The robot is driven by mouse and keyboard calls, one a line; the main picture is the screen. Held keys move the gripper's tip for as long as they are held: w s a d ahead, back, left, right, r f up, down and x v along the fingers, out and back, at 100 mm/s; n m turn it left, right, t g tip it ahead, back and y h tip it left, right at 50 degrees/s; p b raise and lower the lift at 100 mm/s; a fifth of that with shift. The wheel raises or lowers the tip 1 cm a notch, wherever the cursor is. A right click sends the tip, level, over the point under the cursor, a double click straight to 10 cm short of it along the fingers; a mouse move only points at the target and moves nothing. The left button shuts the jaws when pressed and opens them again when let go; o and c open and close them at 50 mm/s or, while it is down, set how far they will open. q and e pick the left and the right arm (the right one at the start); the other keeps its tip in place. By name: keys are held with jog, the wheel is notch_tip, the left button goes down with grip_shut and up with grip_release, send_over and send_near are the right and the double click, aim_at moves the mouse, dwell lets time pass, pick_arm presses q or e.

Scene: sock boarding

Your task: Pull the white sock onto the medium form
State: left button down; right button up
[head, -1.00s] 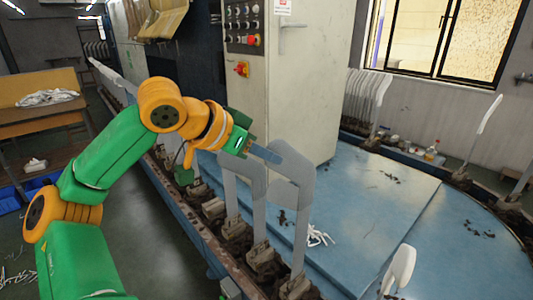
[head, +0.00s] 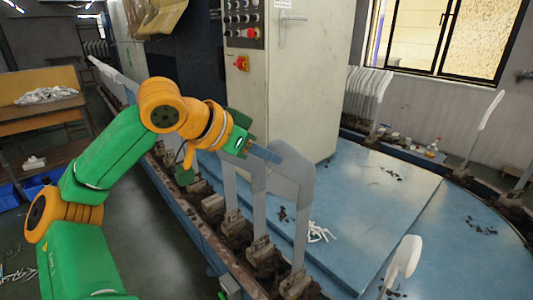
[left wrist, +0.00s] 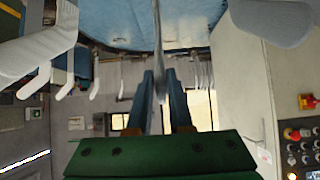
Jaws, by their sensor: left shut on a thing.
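I cannot tell which is medium. My left gripper (head: 266,153) is at the upper left edge of the front form, shut on it. In the left wrist view this form (left wrist: 158,35) shows as a thin edge-on strip between the fingers (left wrist: 159,100). I cannot make out a separate white sock on it. My right gripper is not in view.
A rounded white form (head: 404,258) stands at the lower right. A thin white tangle (head: 319,232) lies on the blue table (head: 370,215). A tall pale cabinet (head: 290,90) stands behind the gripper. White cloth (head: 46,95) lies on a wooden stand at the far left.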

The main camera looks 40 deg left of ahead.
aim_at(267, 180)
pick_arm(q)
jog(key=shift+f+b, duration=2.95)
jog(key=shift+f, duration=0.15)
jog(key=c, duration=0.7)
grip_release()
jog(key=shift+c, duration=0.2)
jog(key=v, duration=0.7)
jog(key=shift+b, duration=0.3)
